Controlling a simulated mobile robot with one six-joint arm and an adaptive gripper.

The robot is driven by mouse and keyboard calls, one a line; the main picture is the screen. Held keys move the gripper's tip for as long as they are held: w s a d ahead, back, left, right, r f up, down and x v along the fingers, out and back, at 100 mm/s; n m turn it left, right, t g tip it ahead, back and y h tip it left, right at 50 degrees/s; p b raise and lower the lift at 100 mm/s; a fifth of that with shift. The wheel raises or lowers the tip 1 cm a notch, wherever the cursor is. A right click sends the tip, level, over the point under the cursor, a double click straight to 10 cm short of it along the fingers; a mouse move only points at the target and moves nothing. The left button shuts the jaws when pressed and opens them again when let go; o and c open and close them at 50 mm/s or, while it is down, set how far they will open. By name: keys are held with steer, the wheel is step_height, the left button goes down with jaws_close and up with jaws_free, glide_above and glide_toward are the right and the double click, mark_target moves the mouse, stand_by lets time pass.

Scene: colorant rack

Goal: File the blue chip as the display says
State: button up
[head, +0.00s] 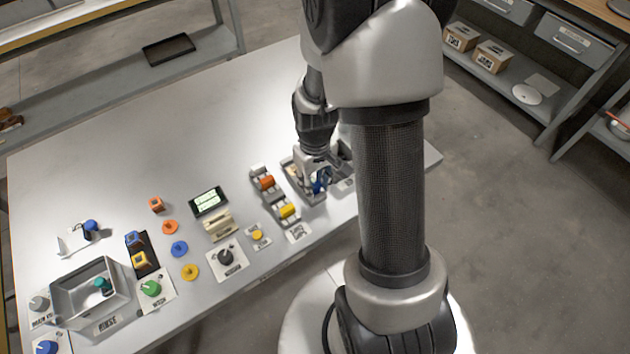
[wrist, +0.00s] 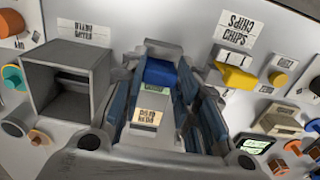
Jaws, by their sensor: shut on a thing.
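The blue chip (wrist: 160,72) shows as a small blue block at the far middle of the wrist view. In the head view it is a blue patch (head: 321,186) just under my gripper (head: 317,178). My gripper (wrist: 160,80) points down and is shut on the chip, low over a grey compartmented tray (head: 308,194). Whether the chip touches the tray floor cannot be told. The display (head: 208,201) is lit pale green with dark text too small to read. It also shows in the wrist view (wrist: 254,145), upside down.
A grey open bin (head: 62,296) stands at the front left. The table's back is clear.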

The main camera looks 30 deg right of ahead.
steer(key=o, duration=0.9)
steer(key=o, duration=0.4)
steer(key=shift+c, duration=0.2)
steer(key=shift+r, duration=0.1)
steer(key=shift+r+p, duration=2.9)
steer(key=shift+r, duration=0.55)
